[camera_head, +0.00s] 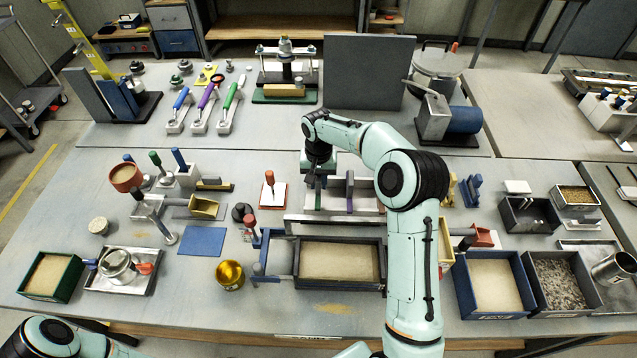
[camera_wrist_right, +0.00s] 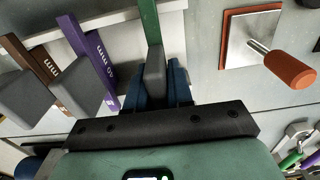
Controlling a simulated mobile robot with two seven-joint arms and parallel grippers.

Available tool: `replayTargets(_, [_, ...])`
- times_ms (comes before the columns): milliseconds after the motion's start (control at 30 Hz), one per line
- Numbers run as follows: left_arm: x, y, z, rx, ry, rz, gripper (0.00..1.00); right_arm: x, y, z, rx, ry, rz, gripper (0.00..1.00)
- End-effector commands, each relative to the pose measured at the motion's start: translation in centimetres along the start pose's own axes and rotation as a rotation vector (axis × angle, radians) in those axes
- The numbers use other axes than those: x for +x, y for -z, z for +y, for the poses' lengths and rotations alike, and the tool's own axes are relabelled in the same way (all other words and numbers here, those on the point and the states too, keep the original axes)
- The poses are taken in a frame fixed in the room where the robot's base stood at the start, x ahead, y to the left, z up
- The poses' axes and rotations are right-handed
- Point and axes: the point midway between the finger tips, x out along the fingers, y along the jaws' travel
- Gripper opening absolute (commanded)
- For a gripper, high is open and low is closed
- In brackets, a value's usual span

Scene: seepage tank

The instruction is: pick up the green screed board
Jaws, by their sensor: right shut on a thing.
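The green screed board (camera_wrist_right: 149,22) stands on edge in the rack (camera_head: 360,200) at the middle of the table, partly hidden under my right arm in the head view, where a green strip of it shows (camera_head: 318,196). My right gripper (camera_wrist_right: 158,85) is shut on the board's grey grip block, with blue fingers on both sides of it. In the head view my right gripper (camera_head: 317,178) points down at the left end of the rack. I cannot tell whether the board is clear of the rack. My left gripper is out of view; only part of my left arm shows at the bottom left.
A purple board (camera_wrist_right: 92,60) and a brown board (camera_wrist_right: 30,62) stand close beside the green one. A sand-filled tray (camera_head: 340,262) stands in front, and a tall grey panel (camera_head: 368,72) stands behind.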

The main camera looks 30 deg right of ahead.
Motion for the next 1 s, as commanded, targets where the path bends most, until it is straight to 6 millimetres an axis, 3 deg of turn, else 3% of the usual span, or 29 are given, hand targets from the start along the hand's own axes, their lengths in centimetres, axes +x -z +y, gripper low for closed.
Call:
replayTargets(267, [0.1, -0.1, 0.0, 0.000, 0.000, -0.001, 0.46, -4.7, 0.1, -0.1, 0.000, 0.003, 0.006, 0.00])
replayTargets(700, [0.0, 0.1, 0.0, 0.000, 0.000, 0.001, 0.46, -14.5, 0.1, -0.1, 0.000, 0.003, 0.005, 0.00])
replayTargets(1000, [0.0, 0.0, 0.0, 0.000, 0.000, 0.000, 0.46, -18.2, 0.0, -0.1, 0.000, 0.001, 0.002, 0.00])
